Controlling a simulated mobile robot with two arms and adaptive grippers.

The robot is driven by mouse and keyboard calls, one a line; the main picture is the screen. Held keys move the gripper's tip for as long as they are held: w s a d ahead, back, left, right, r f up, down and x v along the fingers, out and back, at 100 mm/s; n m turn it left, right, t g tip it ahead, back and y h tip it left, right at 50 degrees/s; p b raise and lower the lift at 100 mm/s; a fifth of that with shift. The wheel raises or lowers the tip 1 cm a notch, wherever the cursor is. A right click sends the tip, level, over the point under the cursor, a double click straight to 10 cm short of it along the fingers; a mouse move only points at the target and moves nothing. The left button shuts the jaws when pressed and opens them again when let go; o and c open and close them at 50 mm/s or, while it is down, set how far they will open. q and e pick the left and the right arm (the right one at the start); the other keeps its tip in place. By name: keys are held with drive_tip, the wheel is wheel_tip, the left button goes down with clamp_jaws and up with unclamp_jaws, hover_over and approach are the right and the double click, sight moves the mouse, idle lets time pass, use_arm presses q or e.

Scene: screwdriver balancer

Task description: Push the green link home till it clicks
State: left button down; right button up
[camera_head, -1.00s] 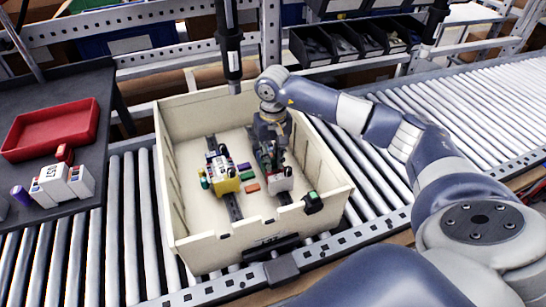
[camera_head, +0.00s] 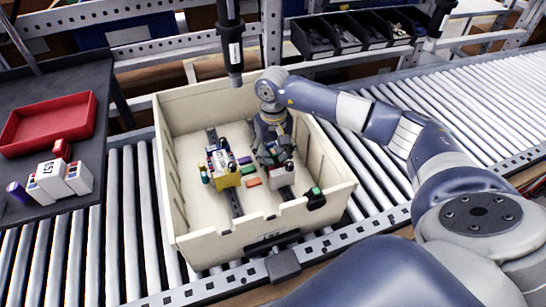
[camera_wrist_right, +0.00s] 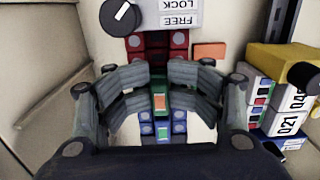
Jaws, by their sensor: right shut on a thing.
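The green link (camera_wrist_right: 160,101) shows in the right wrist view as a small green block with an orange-red patch. My right gripper (camera_wrist_right: 160,88) is shut on it, one finger at each side. Red blocks (camera_wrist_right: 152,45) lie above it in that view, and a blue block (camera_wrist_right: 162,130) lies just below it in the same row. Whether the link touches either is hard to tell. In the head view my right gripper (camera_head: 272,152) points down into the cream bin (camera_head: 195,215), over the right-hand unit; the link is hidden there. My left gripper is not in view.
A white unit with a black knob (camera_wrist_right: 120,16) and LOCK and FREE labels is close by. A yellow-and-white unit (camera_head: 225,177) stands to the left in the bin. Bin walls surround the gripper. A red tray (camera_head: 45,125) lies on the dark side table.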

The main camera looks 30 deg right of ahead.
drive_tip(key=shift+s+d+f, duration=0.1)
drive_tip(key=shift+s+f, duration=0.15)
drive_tip(key=shift+r, duration=0.15)
wheel_tip(320, 180, up, 12)
drive_tip(key=shift+w, duration=0.35)
drive_tip(key=shift+r, duration=0.1)
